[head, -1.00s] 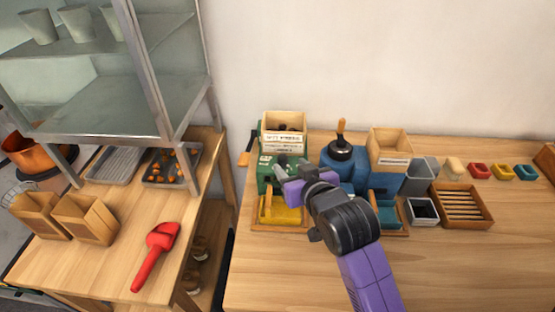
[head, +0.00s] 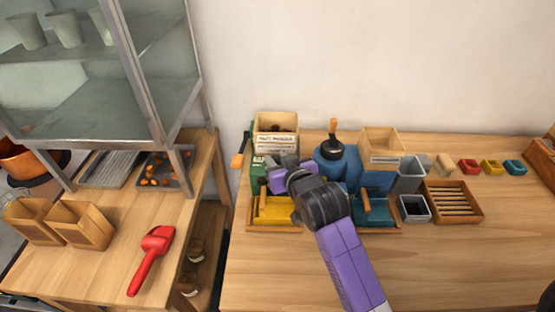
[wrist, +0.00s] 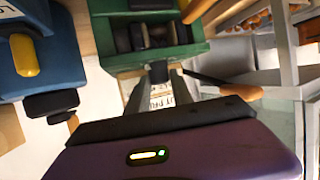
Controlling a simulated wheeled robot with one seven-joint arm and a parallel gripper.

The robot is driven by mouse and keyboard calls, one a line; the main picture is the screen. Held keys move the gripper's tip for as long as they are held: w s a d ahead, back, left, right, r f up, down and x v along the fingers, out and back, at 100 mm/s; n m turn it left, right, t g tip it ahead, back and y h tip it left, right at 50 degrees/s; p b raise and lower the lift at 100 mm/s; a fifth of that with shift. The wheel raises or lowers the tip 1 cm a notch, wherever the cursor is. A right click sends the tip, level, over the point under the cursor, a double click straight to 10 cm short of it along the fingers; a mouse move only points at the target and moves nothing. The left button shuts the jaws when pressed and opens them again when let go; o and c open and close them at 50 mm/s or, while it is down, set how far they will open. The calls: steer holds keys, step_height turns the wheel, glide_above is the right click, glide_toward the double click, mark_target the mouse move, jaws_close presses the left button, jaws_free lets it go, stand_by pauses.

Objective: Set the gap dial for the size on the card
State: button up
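A green machine (head: 258,178) stands at the left of the worktable, with a yellow tray (head: 278,212) at its front and a wooden hopper (head: 276,122) holding dark contents on top. A white printed card (head: 276,139) is on the hopper's front; its text is too small to read. My purple gripper (head: 277,180) is at the green machine's front and hides part of it. In the wrist view the green housing (wrist: 190,50) with dark rollers lies just beyond my gripper.
A blue machine (head: 376,181) with a teal tray (head: 374,217) and an empty-looking hopper (head: 381,147) stands to the right. Beyond are a grey bin (head: 411,174), a slatted wooden tray (head: 453,200) and small coloured blocks. The worktable's front (head: 400,270) is clear.

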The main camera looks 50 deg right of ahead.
steer(key=shift+h, duration=0.3)
jaws_close()
steer(key=shift+w+a+m+g+h+p, duration=0.15)
steer(key=shift+m+g+h+p, duration=0.15)
steer(key=shift+m+g+h, duration=0.35)
steer(key=shift+w+a+m+g+h+b, duration=0.15)
steer(key=shift+m+g+h+b, duration=0.7)
steer(key=shift+m+g+h, duration=1)
steer(key=shift+m, duration=0.5)
steer(key=shift+y, duration=0.3)
steer(key=o, duration=1)
jaws_free()
steer(key=shift+b+v, duration=0.6)
steer(key=shift+v, duration=3.25)
